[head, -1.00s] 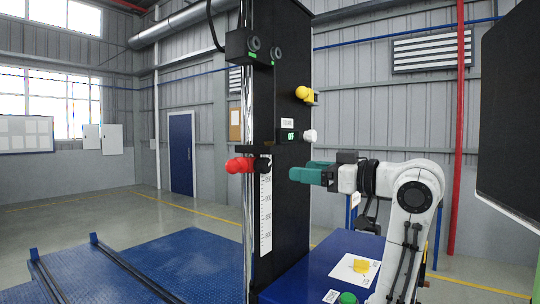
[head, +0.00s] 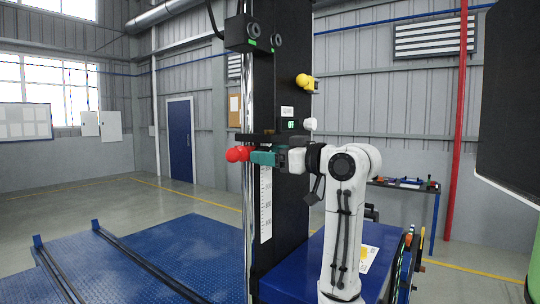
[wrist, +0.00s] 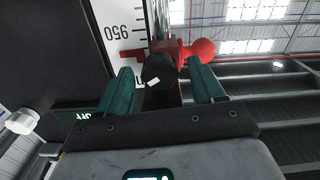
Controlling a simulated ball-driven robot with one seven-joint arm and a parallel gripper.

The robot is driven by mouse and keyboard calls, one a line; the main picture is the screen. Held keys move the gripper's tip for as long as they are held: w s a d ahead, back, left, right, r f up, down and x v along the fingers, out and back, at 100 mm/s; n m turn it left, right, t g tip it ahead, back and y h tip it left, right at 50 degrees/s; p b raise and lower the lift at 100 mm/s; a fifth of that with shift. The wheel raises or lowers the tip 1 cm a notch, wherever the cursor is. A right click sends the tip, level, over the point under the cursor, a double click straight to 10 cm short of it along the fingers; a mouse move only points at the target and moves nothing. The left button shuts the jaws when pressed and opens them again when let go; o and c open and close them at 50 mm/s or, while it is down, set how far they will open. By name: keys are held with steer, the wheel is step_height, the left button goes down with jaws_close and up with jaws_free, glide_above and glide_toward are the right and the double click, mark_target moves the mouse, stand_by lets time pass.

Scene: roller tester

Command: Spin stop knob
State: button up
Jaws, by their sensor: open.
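The stop is a red clamp on the chrome rail, with a red ball (head: 236,154) sticking out to the left in the head view; the ball shows at the right in the wrist view (wrist: 203,50). Its black knob (wrist: 157,70), with a white mark on its face, is central in the wrist view. My gripper (wrist: 162,68) is open, its teal fingers on either side of the knob with a gap showing on both sides. In the head view my gripper (head: 262,158) is at the column beside the red ball and hides the knob.
The black column (head: 293,195) carries a yellow knob (head: 305,82) and a white knob (head: 311,124) above my gripper. A white scale (head: 266,205) runs down beside the rail. A blue bench top (head: 290,262) lies below my arm. A dark panel (head: 510,110) stands at right.

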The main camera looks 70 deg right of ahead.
steer(key=shift+w, duration=0.1)
steer(key=shift+c, duration=0.3)
steer(key=c, duration=1)
steer(key=shift+n+b, duration=0.65)
steer(key=shift+n, duration=0.15)
steer(key=o, duration=1.1)
steer(key=shift+c, duration=0.2)
